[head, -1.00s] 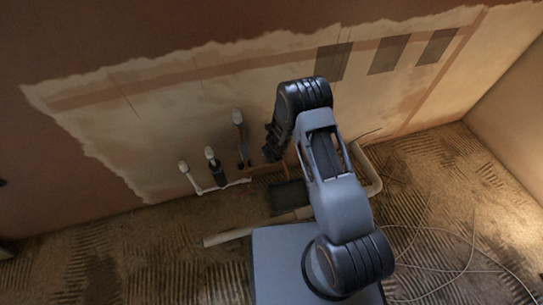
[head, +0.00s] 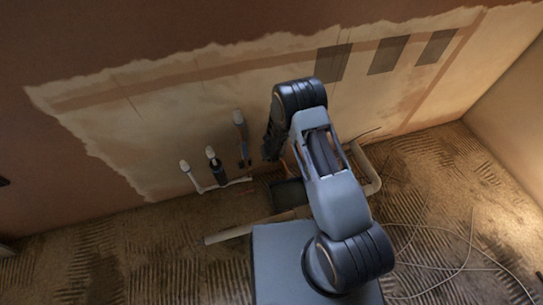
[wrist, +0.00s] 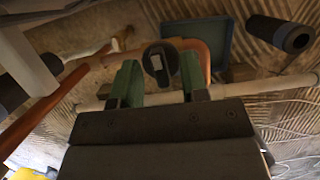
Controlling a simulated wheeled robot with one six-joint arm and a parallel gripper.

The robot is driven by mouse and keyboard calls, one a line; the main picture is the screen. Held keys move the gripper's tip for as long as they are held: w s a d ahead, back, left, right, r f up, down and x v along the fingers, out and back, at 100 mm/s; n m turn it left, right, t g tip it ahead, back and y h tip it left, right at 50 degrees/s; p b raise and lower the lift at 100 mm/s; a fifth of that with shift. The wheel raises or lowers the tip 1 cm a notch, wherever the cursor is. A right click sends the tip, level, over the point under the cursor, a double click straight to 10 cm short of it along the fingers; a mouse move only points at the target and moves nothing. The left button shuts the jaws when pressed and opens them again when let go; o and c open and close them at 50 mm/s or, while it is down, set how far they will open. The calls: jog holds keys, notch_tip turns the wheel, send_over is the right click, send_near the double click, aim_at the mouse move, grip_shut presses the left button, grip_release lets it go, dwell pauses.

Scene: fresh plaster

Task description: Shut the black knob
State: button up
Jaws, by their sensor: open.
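The black knob (wrist: 157,60) shows in the wrist view as a dark rounded piece with a small pale patch, in front of a bent copper pipe (wrist: 200,50). My gripper (wrist: 160,70) has its two green fingers apart, one on each side of the knob in the picture. I see no clear contact, and I cannot tell how deep the knob lies between the fingers. In the head view my arm hides the knob, and only dark parts of my wrist show beside the wall.
White-capped pipes (head: 213,168) stand along the wall, left of my arm. A pale pipe (head: 240,232) lies on the floor beside a dark tray (head: 287,194). A black foam-like tube (wrist: 280,35) is at upper right in the wrist view. Loose cables (head: 440,268) lie on the right.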

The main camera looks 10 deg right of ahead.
jog(key=shift+s+f, duration=0.15)
jog(key=shift+f, duration=0.05)
jog(key=p+v, duration=0.5)
jog(key=v, duration=0.7)
dwell(0.5)
